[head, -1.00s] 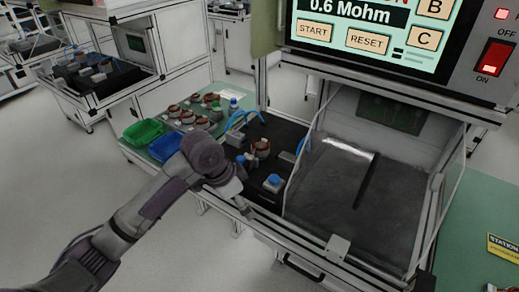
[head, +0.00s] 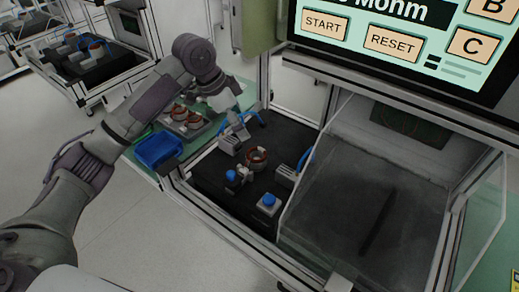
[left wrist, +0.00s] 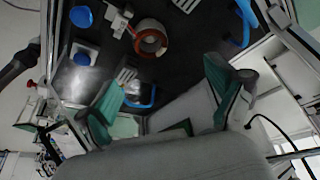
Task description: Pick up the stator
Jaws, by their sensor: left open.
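A stator (head: 257,158), a ring with reddish-brown windings, stands on the black test surface (head: 215,180) among clamps and blue-topped parts. It also shows in the left wrist view (left wrist: 151,38), beyond the fingertips and apart from them. More stators (head: 186,115) stand in a grey tray at the back left. My left gripper (head: 236,122) hangs behind and left of the test-surface stator, near the tray's right side. In the left wrist view its green-padded fingers (left wrist: 160,85) are spread with nothing between them. My right gripper is not in view.
A blue bin (head: 158,149) stands left of the black surface. Grey clamp blocks (head: 287,176) and a blue button box (head: 268,205) sit close around the stator. A clear-sided test chamber (head: 365,200) stands to the right, under the screen panel.

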